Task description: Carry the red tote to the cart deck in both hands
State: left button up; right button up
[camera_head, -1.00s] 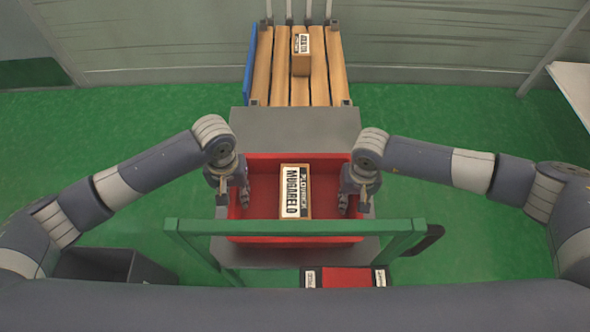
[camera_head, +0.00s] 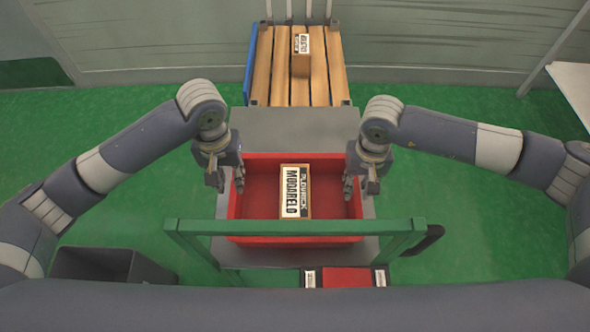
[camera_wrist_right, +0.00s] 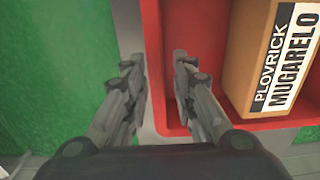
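The red tote (camera_head: 328,240) sits level on the grey cart deck (camera_head: 295,128), behind the green push bar. A brown labelled box (camera_head: 295,192) lies inside it. My left gripper (camera_head: 230,183) is at the tote's left wall, its fingers apart. My right gripper (camera_head: 361,187) is at the right wall. In the right wrist view, the right gripper (camera_wrist_right: 160,80) is open, one finger on each side of the red wall (camera_wrist_right: 152,25), with a gap to it. Whether the left fingers touch the wall is not clear.
The green push bar (camera_head: 290,227) crosses in front of the tote. A wooden-slatted pallet (camera_head: 320,75) with a small box (camera_head: 301,62) lies beyond the cart. A grey bin (camera_head: 92,265) stands at lower left, and a white table (camera_head: 575,85) at far right. Green floor lies open on both sides.

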jog(key=shift+r, duration=1.75)
